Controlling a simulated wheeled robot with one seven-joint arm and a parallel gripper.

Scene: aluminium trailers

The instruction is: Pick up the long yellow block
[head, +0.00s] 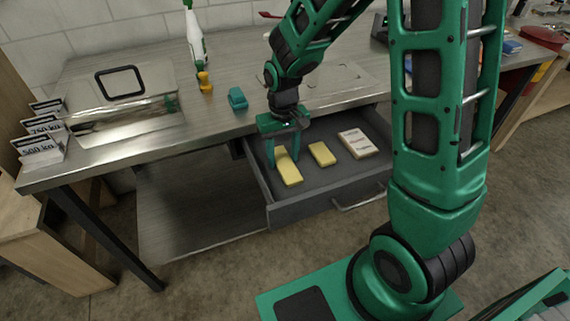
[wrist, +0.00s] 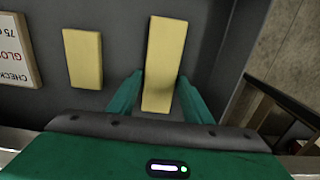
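The long yellow block (head: 288,169) lies in the open drawer, at the left of the things in it. In the wrist view the long yellow block (wrist: 165,62) reaches up from between the fingers. My gripper (head: 284,155) points down into the drawer at the block's back end. In the wrist view my gripper (wrist: 160,95) has its fingers apart, one on each side of the block's near part. Small gaps seem to show beside the block, and I see no clear grip on it. A shorter yellow block (head: 322,154) lies to the right, also in the wrist view (wrist: 83,58).
A white box with printing (head: 357,143) lies at the drawer's right. The drawer (head: 318,205) has raised walls, and the metal worktop (head: 225,120) overhangs its back.

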